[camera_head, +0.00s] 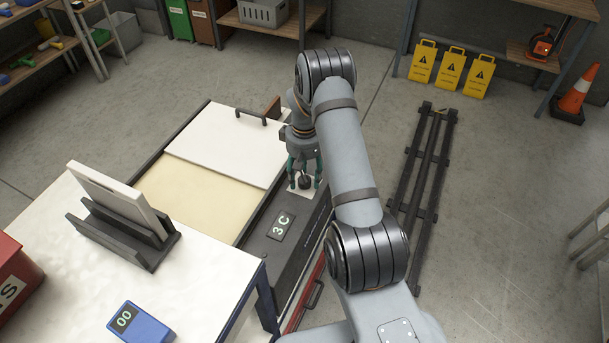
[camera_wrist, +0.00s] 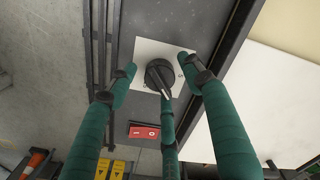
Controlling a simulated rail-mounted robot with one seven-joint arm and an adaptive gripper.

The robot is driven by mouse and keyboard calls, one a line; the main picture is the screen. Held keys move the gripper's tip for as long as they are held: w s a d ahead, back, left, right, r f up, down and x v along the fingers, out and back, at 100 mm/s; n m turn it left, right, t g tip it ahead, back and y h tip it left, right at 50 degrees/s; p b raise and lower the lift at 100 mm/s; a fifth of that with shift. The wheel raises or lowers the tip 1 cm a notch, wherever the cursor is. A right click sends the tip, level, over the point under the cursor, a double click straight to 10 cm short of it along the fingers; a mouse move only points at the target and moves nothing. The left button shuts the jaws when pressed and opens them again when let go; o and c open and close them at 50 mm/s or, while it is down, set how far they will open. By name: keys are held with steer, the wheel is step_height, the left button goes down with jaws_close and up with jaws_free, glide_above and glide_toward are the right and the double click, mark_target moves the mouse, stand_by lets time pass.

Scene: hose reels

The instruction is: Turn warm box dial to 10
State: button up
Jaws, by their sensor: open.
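The warm box (camera_head: 262,240) has a dark control strip along its right side. Its dial (camera_head: 305,181) is a black knob on a white square plate; it also shows in the wrist view (camera_wrist: 158,72), its pointer aimed down and slightly right. I cannot tell whether any finger touches the knob.
A red rocker switch (camera_wrist: 144,131) is near the dial plate. A white lid (camera_head: 225,140) with a handle covers part of the warm box. A white table (camera_head: 215,270) in front holds a blue device (camera_head: 140,322) reading 00 and a dark stand (camera_head: 125,235).

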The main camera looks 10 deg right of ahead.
steer(key=shift+f, duration=0.25)
steer(key=shift+c, duration=0.6)
steer(key=c, duration=1)
